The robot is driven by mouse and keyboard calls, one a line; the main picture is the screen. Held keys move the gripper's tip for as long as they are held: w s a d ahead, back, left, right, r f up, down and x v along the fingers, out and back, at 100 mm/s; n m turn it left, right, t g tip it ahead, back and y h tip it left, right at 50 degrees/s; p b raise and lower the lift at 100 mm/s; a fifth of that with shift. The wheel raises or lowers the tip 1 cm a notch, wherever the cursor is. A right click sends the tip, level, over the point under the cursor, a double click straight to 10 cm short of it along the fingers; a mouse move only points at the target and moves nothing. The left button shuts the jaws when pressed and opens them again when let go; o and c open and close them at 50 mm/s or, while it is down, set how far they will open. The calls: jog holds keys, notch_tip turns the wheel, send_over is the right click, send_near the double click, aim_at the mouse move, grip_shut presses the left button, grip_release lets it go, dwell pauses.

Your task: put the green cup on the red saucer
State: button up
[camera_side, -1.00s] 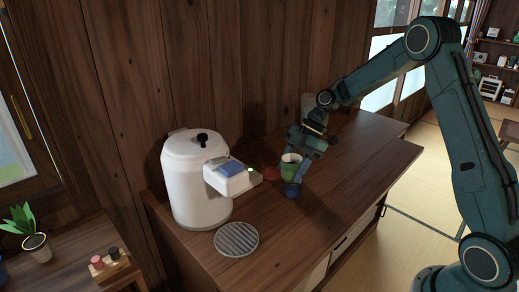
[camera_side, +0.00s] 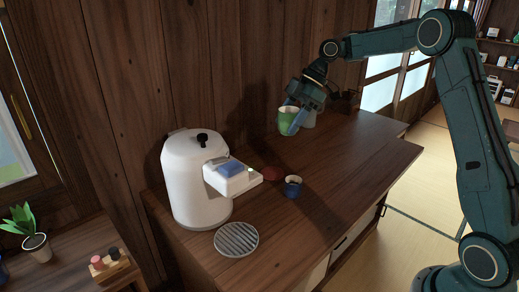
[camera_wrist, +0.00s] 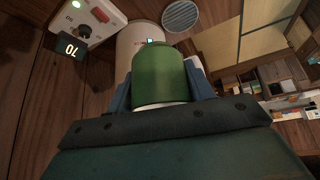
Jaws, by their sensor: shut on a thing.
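The green cup (camera_side: 286,121) is held up above the counter in the side view. My gripper (camera_side: 296,121) is shut on it, with a blue finger across its right side. In the wrist view the green cup (camera_wrist: 165,80) sits between the two blue fingers. I cannot make out the saucer in the wrist view.
A blue cup (camera_side: 293,186) stands on the counter close to the saucer's right. The white machine (camera_side: 196,180) stands left of it, with a round grate (camera_side: 236,239) in front. A pale thing (camera_side: 310,119) is partly hidden behind my gripper. The counter's right side is clear.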

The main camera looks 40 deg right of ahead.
jog(key=w+d+m+t+h, duration=0.3)
jog(key=w+d+m, duration=0.55)
jog(key=w, duration=0.55)
send_over(265, 172)
jog(key=s+d, duration=0.2)
jog(key=shift+n, duration=0.45)
jog(key=shift+s+a+f, duration=0.1)
jog(key=shift+a+f, duration=0.05)
jog(key=shift+f, duration=1.1)
jog(key=shift+s+a+f, duration=0.1)
jog(key=shift+f, duration=1.1)
notch_tip(265, 172, down, 16)
jog(key=shift+r, duration=0.15)
jog(key=shift+f, duration=2.15)
jog(key=shift+f, duration=0.1)
jog(key=o, duration=1.1)
jog(key=shift+o, duration=0.2)
